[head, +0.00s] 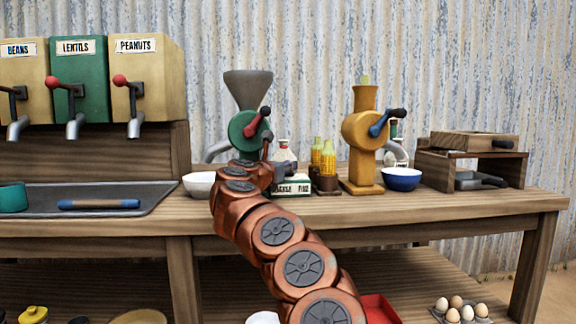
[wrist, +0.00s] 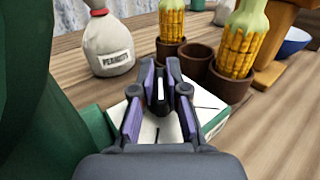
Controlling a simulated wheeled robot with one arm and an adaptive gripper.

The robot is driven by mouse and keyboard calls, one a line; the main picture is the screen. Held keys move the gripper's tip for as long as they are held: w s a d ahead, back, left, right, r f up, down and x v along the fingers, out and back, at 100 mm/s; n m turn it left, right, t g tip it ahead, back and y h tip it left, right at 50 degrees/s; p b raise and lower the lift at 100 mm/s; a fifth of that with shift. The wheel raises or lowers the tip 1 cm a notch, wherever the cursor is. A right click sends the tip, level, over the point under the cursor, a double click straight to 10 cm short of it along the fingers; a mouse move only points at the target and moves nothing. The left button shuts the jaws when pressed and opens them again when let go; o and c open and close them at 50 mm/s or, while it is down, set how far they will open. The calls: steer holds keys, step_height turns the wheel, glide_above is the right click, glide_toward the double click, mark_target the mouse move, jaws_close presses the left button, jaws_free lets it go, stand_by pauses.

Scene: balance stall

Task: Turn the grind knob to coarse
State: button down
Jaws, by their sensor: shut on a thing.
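My gripper (wrist: 161,84) is over this plate, shut on a small dark knob with a white mark (wrist: 160,91). The jaws hide most of the knob. In the head view my arm hides the knob and most of the grinder's base.
Corn cobs in brown cups (wrist: 236,82) stand just beyond the plate, with a peanuts sack (wrist: 108,45) near the grinder. A yellow grinder (head: 364,140) and a blue bowl (head: 402,179) are to the right. A white bowl (head: 198,185) is at left.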

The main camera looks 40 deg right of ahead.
steer(key=shift+r, duration=0.2)
stand_by(0.4)
steer(key=c, duration=1.2)
jaws_free()
steer(key=shift+f, duration=0.1)
steer(key=shift+a, duration=0.1)
steer(key=shift+g, duration=0.3)
steer(key=shift+v, duration=5.95)
steer(key=shift+s, duration=0.1)
